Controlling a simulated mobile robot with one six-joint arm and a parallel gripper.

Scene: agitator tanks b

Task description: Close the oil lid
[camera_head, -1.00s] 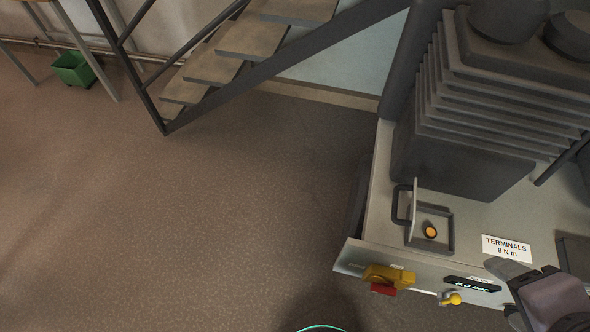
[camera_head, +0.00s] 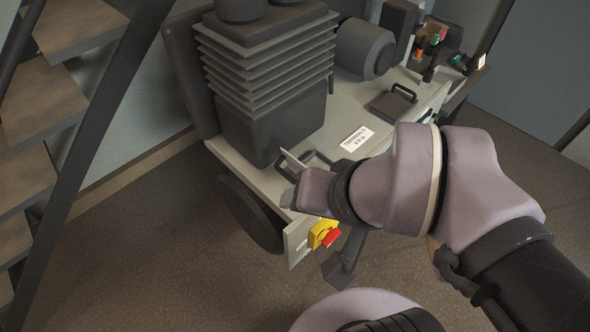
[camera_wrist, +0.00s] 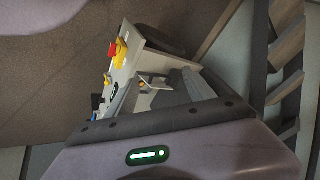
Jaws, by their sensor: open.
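The oil lid (camera_head: 291,160) is a thin plate standing upright at the left side of a dark square frame (camera_head: 320,157) on top of the grey machine's deck, so it is open. My gripper (camera_head: 287,198) is in front of the lid and frame, near the deck's front edge, and hides part of the opening. In the wrist view the jaws of my gripper (camera_wrist: 162,92) are apart, with a small orange spot between them that may be the oil cap (camera_wrist: 143,83). I cannot tell whether a finger touches the lid.
A ribbed dark block (camera_head: 268,85) rises just behind the lid. A yellow and red switch (camera_head: 322,234) sits on the front face below. A TERMINALS label (camera_head: 356,138) and a second lid with a handle (camera_head: 394,102) lie to the right. Stairs (camera_head: 35,115) are at left.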

